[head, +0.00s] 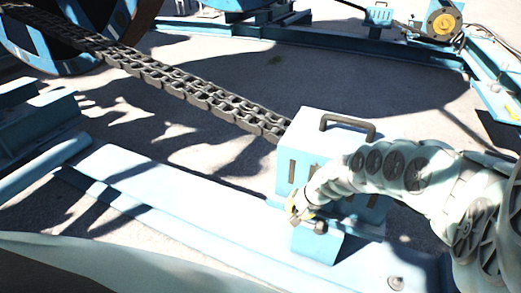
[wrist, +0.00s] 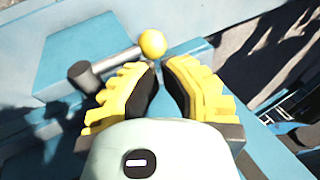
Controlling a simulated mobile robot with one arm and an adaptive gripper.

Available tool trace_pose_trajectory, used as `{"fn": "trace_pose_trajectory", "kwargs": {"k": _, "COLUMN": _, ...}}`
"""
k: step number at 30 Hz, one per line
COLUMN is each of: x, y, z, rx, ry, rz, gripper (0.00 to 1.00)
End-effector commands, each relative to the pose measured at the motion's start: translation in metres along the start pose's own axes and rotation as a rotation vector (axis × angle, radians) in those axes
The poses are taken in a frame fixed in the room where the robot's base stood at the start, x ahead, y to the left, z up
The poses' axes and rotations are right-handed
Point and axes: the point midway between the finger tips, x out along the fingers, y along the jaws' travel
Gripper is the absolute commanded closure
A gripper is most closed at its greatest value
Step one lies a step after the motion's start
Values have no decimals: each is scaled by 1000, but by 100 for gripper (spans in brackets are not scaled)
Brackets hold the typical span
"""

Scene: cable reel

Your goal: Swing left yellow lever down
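In the wrist view, a lever with a yellow ball knob (wrist: 153,43) and a thin grey rod (wrist: 120,57) extends from a dark round pivot (wrist: 84,76) on a blue housing (wrist: 62,45). My gripper (wrist: 159,66) has yellow ribbed fingers with black pads. Its fingertips are nearly together, just below the knob in the picture, with nothing seen between them. I cannot tell whether they touch the lever. In the head view, my gripper (head: 296,207) is at the front left of the blue box (head: 295,160), and the dark pivot (head: 320,227) shows beside it.
The box has a dark handle (head: 347,124) on top and stands on a light blue beam (head: 150,200). A heavy chain (head: 190,88) runs from the box to the reel (head: 55,45) at upper left. My arm hides the box's right side. Open concrete floor (head: 330,75) lies behind.

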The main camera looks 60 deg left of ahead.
Motion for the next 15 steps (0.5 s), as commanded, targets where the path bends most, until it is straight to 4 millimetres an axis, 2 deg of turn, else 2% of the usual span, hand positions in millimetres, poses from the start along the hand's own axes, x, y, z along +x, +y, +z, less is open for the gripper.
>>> {"fn": "trace_pose_trajectory", "kwargs": {"k": 1, "x": -12, "y": -1, "z": -4, "rx": 2, "ry": 7, "rz": 2, "gripper": 100}}
{"fn": "trace_pose_trajectory", "kwargs": {"k": 6, "x": -38, "y": -6, "z": -4, "rx": 2, "ry": 6, "rz": 3, "gripper": 100}}
{"fn": "trace_pose_trajectory", "kwargs": {"k": 15, "x": -74, "y": -14, "z": -2, "rx": 3, "ry": 6, "rz": 2, "gripper": 100}}
